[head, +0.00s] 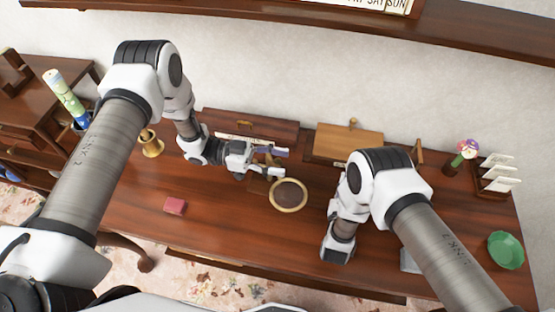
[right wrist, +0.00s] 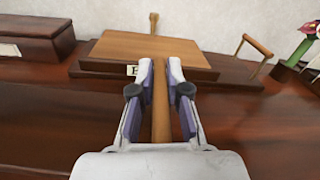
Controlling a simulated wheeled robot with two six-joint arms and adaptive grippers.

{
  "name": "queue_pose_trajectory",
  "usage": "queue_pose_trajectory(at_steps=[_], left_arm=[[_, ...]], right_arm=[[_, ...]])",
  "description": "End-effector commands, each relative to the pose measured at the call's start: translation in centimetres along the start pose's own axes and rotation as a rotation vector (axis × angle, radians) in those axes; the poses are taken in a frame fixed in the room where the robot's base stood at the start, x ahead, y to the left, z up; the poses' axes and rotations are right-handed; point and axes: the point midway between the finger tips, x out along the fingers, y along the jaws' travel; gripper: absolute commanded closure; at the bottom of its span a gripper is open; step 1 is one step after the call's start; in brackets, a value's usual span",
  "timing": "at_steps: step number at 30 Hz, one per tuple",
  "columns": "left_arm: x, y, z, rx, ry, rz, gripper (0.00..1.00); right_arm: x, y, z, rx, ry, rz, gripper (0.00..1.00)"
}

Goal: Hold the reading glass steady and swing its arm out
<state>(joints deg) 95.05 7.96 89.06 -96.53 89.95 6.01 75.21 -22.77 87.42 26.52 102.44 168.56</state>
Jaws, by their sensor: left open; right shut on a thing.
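A round, dark disc with a tan rim, which looks like the reading glass (head: 288,208), lies on the desk near its middle. My left gripper (head: 279,162) is open just behind it, fingers pointing right; I cannot tell whether they touch anything. In the right wrist view my right gripper (right wrist: 160,82) is shut on an upright-looking tan bar (right wrist: 161,122) that runs between its fingers. Where this bar joins the glass is not visible. In the head view the right gripper's fingers are hidden by my own arm.
A wooden box (head: 348,142) stands behind, with a dark box (head: 250,128) to its left. A green bowl (head: 505,250), flowers (head: 466,150) and card rack (head: 492,190) are at right. The front left desk is mostly clear.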

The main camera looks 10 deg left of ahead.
Motion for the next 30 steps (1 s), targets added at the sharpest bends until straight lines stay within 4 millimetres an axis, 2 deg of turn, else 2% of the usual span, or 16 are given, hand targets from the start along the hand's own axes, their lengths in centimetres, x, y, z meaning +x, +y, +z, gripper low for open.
queue_pose_trajectory(at_steps=[6,7,11,23,30], left_arm=[[0.11,-0.02,0.02,0.000,0.000,-0.001,0.51],[0.11,-0.02,0.02,0.000,0.000,-0.001,0.54],[0.10,-0.02,0.02,0.000,0.000,-0.001,1.00],[-0.03,0.06,0.00,0.002,0.003,0.026,1.00],[-0.65,0.36,-0.03,0.004,0.003,0.136,1.00]], right_arm=[[-0.02,-0.03,-0.12,0.000,0.003,-0.001,1.00],[-0.02,-0.03,-0.12,0.000,0.003,-0.001,1.00],[-0.02,-0.03,-0.11,0.000,0.003,-0.001,1.00],[-0.01,-0.02,-0.09,0.000,0.002,0.000,1.00],[0.00,-0.02,-0.08,0.000,0.002,-0.001,1.00]])
